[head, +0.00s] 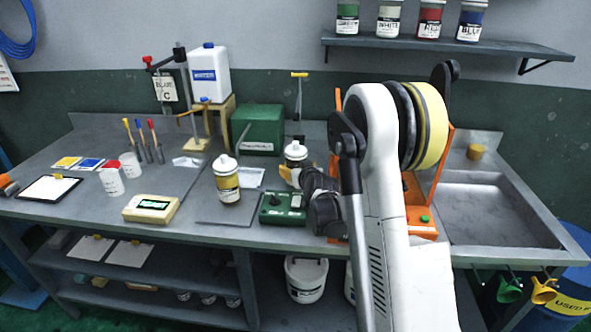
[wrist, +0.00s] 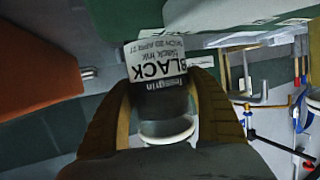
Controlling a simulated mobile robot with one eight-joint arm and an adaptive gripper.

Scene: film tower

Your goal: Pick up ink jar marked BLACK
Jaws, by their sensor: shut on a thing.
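The ink jar marked BLACK (wrist: 160,66) fills the middle of the wrist view, its white label upside down and its pale rim or cap toward me. My gripper (wrist: 162,98) has its two ochre fingers shut on the jar's sides. In the head view the jar (head: 296,151) shows a white cap and dark body behind the green control box. My gripper (head: 293,172) is around it there, and my arm comes in from the right. The jar's lower part is hidden, so I cannot tell whether it touches the bench.
Another white-capped jar (head: 228,185) with a yellow-brown label stands close left. A green control box (head: 282,208) is in front, a green case (head: 258,130) behind. An orange-framed machine (head: 418,215) is partly behind my arm. A wall shelf (head: 440,43) holds several jars.

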